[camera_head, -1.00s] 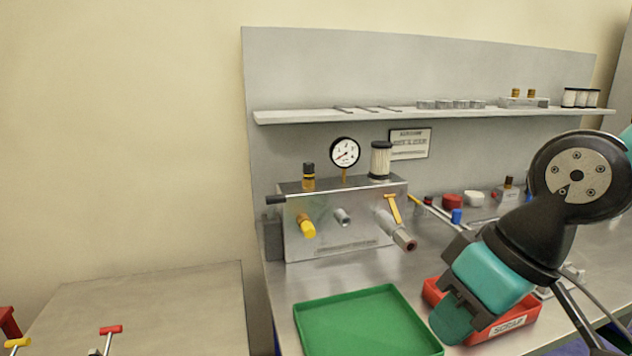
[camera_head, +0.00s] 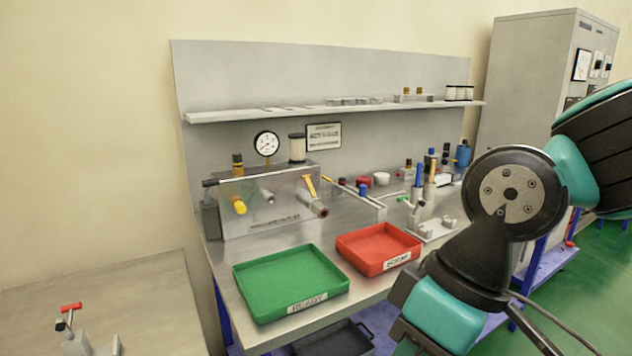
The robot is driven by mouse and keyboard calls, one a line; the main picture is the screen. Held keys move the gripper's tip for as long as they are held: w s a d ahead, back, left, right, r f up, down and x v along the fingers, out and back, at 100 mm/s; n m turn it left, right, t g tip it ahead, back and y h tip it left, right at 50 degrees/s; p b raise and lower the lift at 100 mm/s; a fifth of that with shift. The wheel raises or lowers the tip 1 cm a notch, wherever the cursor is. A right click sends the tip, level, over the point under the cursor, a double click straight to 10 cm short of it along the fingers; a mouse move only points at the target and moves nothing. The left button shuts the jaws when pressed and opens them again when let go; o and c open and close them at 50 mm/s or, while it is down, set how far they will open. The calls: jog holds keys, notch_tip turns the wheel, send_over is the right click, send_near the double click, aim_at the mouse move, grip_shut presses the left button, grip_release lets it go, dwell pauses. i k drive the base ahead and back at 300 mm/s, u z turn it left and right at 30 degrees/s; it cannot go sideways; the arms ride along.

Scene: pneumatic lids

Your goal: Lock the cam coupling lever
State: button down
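A metal manifold box (camera_head: 245,198) stands on the bench against the back panel. On its front right a grey cylindrical coupling (camera_head: 308,203) points outward, with a dark red end. An orange-yellow lever (camera_head: 310,186) sits on this coupling, tilted and raised from the barrel. I cannot tell whether anything is seated in the coupling. My gripper (camera_head: 408,338) is at the bottom edge, right of and well in front of the box, apart from the lever. Its fingertips are cut off by the frame, so its opening is hidden.
A green tray (camera_head: 242,277) and a red tray (camera_head: 345,247) lie on the bench in front of the box. A yellow-knobbed valve (camera_head: 239,205), a gauge (camera_head: 267,144) and a filter (camera_head: 297,148) are on the box. A shelf (camera_head: 240,115) runs above. Small parts stand at right.

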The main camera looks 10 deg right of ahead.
aim_at(306, 176)
jog(key=u, duration=0.15)
jog(key=i, duration=1.05)
jog(key=z, duration=0.2)
